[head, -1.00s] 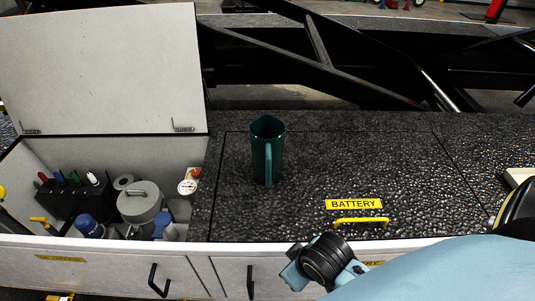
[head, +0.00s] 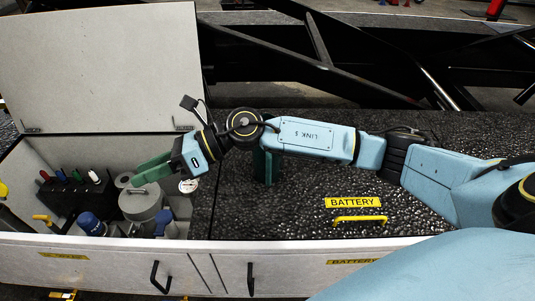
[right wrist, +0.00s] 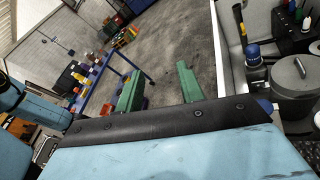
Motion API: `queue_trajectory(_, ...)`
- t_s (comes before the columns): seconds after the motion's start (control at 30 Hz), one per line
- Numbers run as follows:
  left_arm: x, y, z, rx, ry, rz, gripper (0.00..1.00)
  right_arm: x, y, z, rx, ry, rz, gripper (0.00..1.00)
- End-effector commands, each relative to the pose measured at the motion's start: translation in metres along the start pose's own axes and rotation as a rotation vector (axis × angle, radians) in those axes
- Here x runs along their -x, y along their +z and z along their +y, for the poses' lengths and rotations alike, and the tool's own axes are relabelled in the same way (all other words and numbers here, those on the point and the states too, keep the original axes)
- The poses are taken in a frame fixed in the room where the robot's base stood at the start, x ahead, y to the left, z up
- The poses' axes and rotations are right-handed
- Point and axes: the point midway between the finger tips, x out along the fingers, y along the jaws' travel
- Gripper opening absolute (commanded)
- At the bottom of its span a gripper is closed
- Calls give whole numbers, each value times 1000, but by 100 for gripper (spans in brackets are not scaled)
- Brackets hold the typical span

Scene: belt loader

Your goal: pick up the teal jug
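The dark teal jug (head: 266,167) stands on the black textured top, right of the open bin. My right arm crosses in front of it in the head view and hides its upper part; its lower body shows below the arm. My right gripper (head: 143,172) is left of the jug, over the open bin, with its green fingers pointing left, away from the jug. In the right wrist view its two fingers (right wrist: 158,75) are apart with nothing between them. The jug is not seen in the right wrist view. My left gripper is not in view.
The open bin holds a grey lidded canister (head: 140,207), blue-capped bottles (head: 89,223), a dark rack of markers (head: 75,195) and a gauge (head: 188,185). Its raised lid (head: 98,66) stands behind. A yellow handle (head: 360,219) sits on the black top, front right.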

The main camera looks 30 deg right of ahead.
Motion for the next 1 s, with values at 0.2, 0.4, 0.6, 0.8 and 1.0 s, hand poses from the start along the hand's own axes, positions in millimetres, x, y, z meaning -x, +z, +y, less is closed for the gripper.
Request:
queue_trajectory(0.2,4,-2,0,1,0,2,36,102,-43,-69,438,-77,704,38)
queue_trajectory(0.4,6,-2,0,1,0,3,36,223,-40,-111,534,-159,1184,38)
queue_trajectory(0.6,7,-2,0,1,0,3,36,278,-35,-120,519,-190,1373,38)
queue_trajectory(0.8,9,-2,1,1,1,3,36,275,-65,-134,513,-188,1390,38)
queue_trajectory(1.0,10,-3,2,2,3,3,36,267,-94,-149,516,-190,1385,38)
